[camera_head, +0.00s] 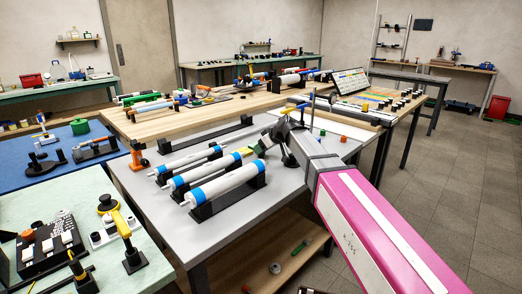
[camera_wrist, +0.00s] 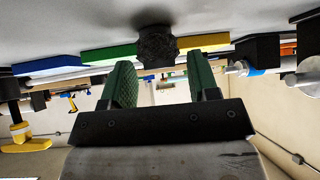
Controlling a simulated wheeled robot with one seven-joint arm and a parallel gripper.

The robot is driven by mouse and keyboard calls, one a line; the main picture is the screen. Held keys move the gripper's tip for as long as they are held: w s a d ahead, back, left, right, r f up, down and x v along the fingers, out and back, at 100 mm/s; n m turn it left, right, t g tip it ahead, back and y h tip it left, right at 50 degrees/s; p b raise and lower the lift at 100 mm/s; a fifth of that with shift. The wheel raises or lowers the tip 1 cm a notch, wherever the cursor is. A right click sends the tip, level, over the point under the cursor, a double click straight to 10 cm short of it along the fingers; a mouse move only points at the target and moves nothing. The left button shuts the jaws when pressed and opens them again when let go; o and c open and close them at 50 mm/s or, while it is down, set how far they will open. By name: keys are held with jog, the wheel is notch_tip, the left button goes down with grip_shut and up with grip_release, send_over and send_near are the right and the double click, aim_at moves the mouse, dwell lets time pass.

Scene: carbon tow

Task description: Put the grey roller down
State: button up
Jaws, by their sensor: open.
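Three pale grey-white rollers with blue bands rest in black cradles on the grey table (camera_head: 165,215): a thick front one (camera_head: 228,184), a middle one (camera_head: 205,172) and a thinner back one (camera_head: 190,159). I cannot tell which is the grey roller. My gripper (camera_head: 264,146) is low over the table, just right of the rollers' far ends. In the wrist view, which looks upside down, its green fingers (camera_wrist: 162,82) are apart with a gap between them. A dark, rough round thing (camera_wrist: 157,46) shows beyond the gap; I cannot tell what it is.
A long black stand (camera_head: 205,133) lies behind the rollers, near an orange tool (camera_head: 137,155). A wooden table (camera_head: 150,125) with more rollers adjoins at the back. The grey table's front left is clear. Blue (camera_wrist: 45,65), green (camera_wrist: 108,53) and yellow (camera_wrist: 203,42) bars show in the wrist view.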

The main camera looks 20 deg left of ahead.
jog(key=v, duration=1)
jog(key=shift+o, duration=0.4)
jog(key=shift+s+d+r, duration=0.1)
jog(key=shift+d+r, duration=0.05)
jog(key=shift+d, duration=0.05)
jog(key=a+f+h, duration=0.1)
jog(key=a, duration=0.1)
jog(key=w+a+f+g+h, duration=0.1)
jog(key=a, duration=0.1)
jog(key=a+f+h, duration=0.1)
jog(key=a+h, duration=0.1)
jog(key=shift+w+a+f, duration=0.1)
jog(key=shift+w+f, duration=0.2)
jog(key=shift+f, duration=0.1)
jog(key=shift+x, duration=2.65)
jog(key=shift+w, duration=0.2)
jog(key=c, duration=1.1)
